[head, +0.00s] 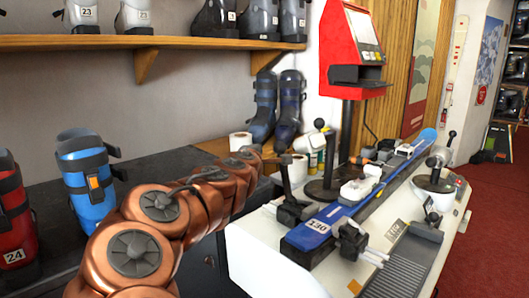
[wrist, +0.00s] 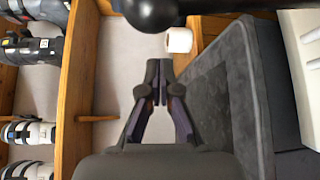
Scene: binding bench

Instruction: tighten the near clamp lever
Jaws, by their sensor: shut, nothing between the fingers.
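The near clamp lever (head: 285,178) is a black rod with a ball knob, standing nearly upright and slightly tilted on a black clamp at the near end of the bench. The clamp sits beside the blue ski (head: 310,232) marked 130. In the wrist view the black ball knob (wrist: 152,13) shows large at the top, its rod running off to the right. My gripper (wrist: 154,72) is shut and empty, its fingertips below the knob in that picture with a gap between. In the head view my gripper is hard to make out at the arm's end, close beside the lever.
The white bench (head: 268,248) carries further clamps and a tall knobbed post (head: 327,160). A red machine (head: 350,40) stands behind. Boots (head: 84,175) stand on the dark counter at left, with a boot shelf (head: 100,43) above. Red carpet (head: 490,225) is open at right.

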